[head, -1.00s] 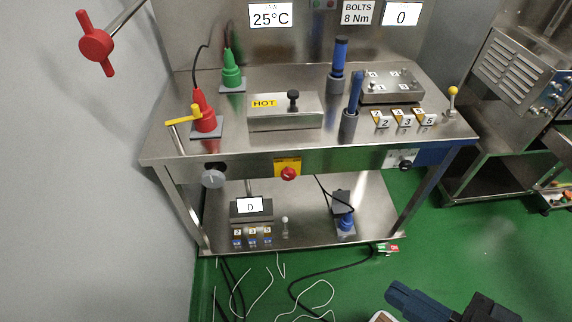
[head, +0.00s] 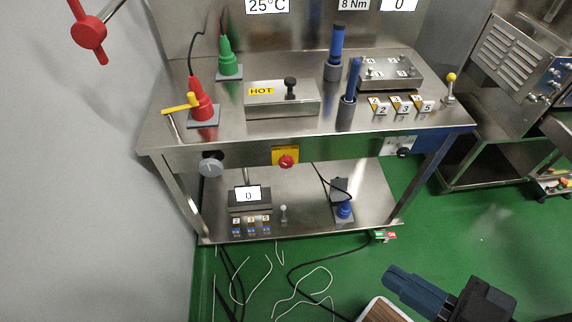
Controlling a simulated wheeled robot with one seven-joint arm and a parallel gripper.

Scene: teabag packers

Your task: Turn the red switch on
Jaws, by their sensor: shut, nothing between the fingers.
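A red rotary knob (head: 286,161) sits on a yellow plate (head: 277,152) on the front edge of the steel table. A small white block with red and green parts (head: 384,236) lies on the floor at the table's right front leg; it is too small to read its setting. Which way the red knob is turned I cannot tell. My gripper (head: 390,279) is at the lower right, over the green floor. It is shut and empty, pointing left, well apart from the knob and the block.
The steel table (head: 290,136) carries a red and a green plug-like device, a HOT box (head: 281,98) and blue-handled tools. A grey dial (head: 211,164) and a black knob (head: 403,152) are also on its front. Cables lie on the floor. A steel cart stands at right.

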